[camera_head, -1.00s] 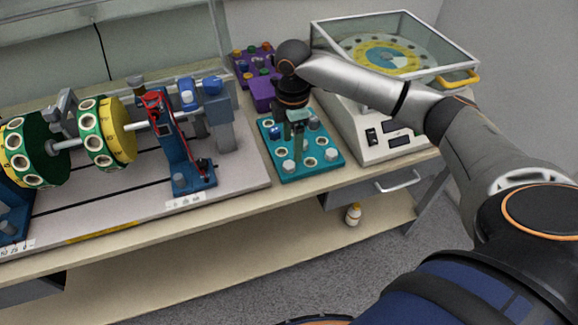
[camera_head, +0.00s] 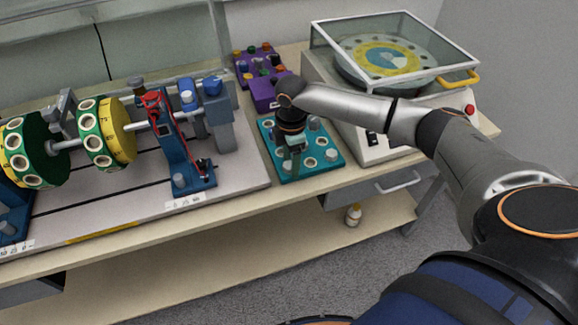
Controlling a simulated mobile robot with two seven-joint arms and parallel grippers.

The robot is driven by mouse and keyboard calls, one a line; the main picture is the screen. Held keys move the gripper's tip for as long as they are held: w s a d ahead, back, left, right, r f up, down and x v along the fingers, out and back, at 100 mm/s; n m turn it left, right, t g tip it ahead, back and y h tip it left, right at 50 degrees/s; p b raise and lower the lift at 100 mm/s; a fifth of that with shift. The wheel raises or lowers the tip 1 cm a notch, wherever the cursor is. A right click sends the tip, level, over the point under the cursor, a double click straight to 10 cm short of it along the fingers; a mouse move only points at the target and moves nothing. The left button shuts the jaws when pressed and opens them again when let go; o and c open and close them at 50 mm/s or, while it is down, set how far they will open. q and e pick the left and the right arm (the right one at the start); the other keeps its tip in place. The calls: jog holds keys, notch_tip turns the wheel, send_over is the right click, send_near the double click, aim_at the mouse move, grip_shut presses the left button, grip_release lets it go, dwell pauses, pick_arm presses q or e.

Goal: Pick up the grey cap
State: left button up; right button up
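Several small grey caps stand on a teal tray (camera_head: 333,166) with round white-rimmed holes, on the bench. One grey cap (camera_head: 331,154) is at the tray's front right, another grey cap (camera_head: 288,165) at its front left, and a third (camera_head: 314,123) at the back right. My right gripper (camera_head: 292,154) points down over the left-middle of the tray, close above it or among the caps. Its fingers are small and dark, and I cannot tell whether they are open or touch a cap. The gripper hides part of the tray. My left gripper is out of view.
A machine with green-yellow discs (camera_head: 107,133) and a blue stand (camera_head: 177,150) is left of the tray. Purple racks (camera_head: 257,67) lie behind it. A white balancing device (camera_head: 380,150) with a clear cover stands right. A bottle (camera_head: 353,215) is on the lower shelf.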

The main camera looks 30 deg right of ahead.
grip_shut()
dwell(0.3)
